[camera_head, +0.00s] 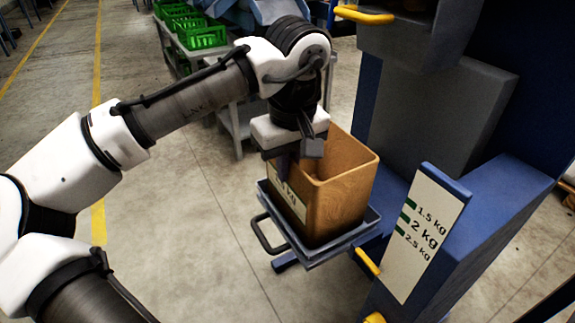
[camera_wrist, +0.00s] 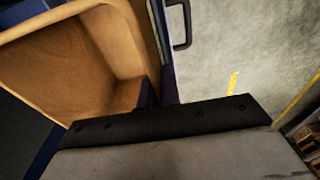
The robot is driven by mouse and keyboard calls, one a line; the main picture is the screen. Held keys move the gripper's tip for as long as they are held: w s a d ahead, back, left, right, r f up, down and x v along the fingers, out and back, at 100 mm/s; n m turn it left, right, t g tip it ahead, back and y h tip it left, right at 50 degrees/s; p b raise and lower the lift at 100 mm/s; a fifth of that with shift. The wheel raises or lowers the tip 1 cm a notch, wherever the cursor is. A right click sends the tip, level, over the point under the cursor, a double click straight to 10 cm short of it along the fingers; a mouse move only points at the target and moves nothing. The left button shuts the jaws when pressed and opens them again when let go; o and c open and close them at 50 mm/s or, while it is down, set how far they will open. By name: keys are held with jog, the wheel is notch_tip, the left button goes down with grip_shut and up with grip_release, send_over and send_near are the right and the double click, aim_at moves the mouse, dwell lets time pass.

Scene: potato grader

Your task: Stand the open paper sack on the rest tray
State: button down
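The open paper sack (camera_head: 345,190) is brown, with a white label on its left side. It stands upright, mouth up, over the blue-grey rest tray (camera_head: 327,250). Its base looks to be within the tray's rim, though I cannot see the full contact. My gripper (camera_head: 298,160) points down at the sack's left upper wall. In the wrist view the sack's inside (camera_wrist: 75,60) fills the upper left, and the dark fingers (camera_wrist: 158,92) sit at its wall, one on each side. I cannot tell whether they press on it.
A blue machine (camera_head: 460,215) with a weight sign (camera_head: 425,230) stands close on the right. The tray has a dark handle (camera_head: 265,237) at its left. A trolley with green crates (camera_head: 203,37) stands behind. The floor at left is clear, with yellow lines.

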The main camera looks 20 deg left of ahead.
jog(key=shift+f, duration=0.15)
jog(key=c, duration=1.6)
grip_release()
jog(key=r+p, duration=0.1)
jog(key=r, duration=0.3)
jog(key=r+p, duration=0.1)
jog(key=r, duration=0.3)
jog(key=s+d+r+p, duration=0.1)
jog(key=r, duration=0.3)
jog(key=shift+r, duration=0.15)
